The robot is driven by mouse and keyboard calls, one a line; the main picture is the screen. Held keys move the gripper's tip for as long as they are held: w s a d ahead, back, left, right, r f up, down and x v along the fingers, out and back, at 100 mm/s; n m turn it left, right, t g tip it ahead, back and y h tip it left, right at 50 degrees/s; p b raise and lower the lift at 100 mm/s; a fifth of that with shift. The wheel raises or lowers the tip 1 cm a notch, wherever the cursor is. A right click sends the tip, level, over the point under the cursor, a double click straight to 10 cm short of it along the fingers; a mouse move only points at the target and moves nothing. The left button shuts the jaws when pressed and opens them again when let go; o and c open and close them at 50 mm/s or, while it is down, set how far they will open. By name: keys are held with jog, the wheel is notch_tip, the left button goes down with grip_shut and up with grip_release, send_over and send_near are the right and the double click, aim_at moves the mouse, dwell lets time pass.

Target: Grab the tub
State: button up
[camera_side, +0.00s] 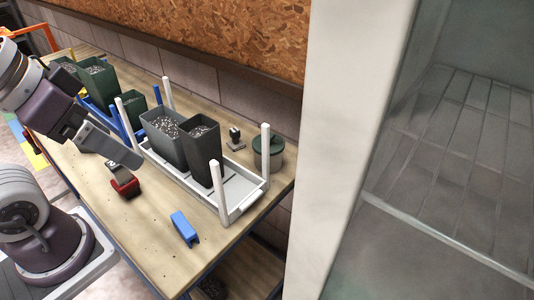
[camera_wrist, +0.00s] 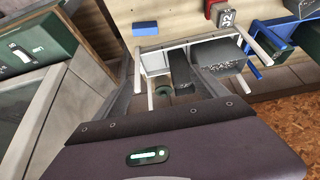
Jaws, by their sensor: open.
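A round grey tub with a green lid (camera_side: 268,150) stands on the bench by the right end of a white tray with upright posts (camera_side: 240,204). In the wrist view the green lid (camera_wrist: 163,90) shows small beyond the tray, between my fingers. A dark square soil-filled container (camera_side: 203,155) and a grey-green one (camera_side: 163,138) stand in the tray; the dark one also shows in the wrist view (camera_wrist: 181,70). My gripper (camera_side: 132,158) is open and empty, above the bench left of the tray; it also shows in the wrist view (camera_wrist: 165,78). One finger is largely hidden in the side view.
A blue block (camera_side: 184,229) and a red and black device (camera_side: 122,180) lie in front of the tray. Green soil containers (camera_side: 98,80) stand at the far left by a blue tray. A small device (camera_side: 236,138) sits behind the white tray. The wall runs along the back.

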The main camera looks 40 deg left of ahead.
notch_tip(320, 180, up, 6)
jog(key=w+d+r+n+g+h, duration=0.1)
jog(key=w+d+n+g+h, duration=0.2)
jog(key=w, duration=0.4)
jog(key=w+d+r+n+g+h, duration=0.1)
jog(key=w+d+r+n, duration=0.1)
jog(key=w+n, duration=0.3)
jog(key=n+g+h, duration=0.3)
jog(key=n+h, duration=0.5)
jog(key=h, duration=0.1)
send_over(279, 155)
jog(key=a, duration=0.6)
notch_tip(279, 155, down, 4)
jog(key=shift+n+h, duration=0.3)
jog(key=shift+n, duration=0.1)
jog(key=f, duration=2.4)
jog(key=shift+w+a+f, duration=0.1)
jog(key=shift+w+f, duration=0.2)
jog(key=shift+f, duration=0.05)
jog(key=x, duration=0.4)
jog(key=shift+d+f, duration=0.35)
jog(key=shift+d, duration=0.1)
jog(key=c, duration=1)
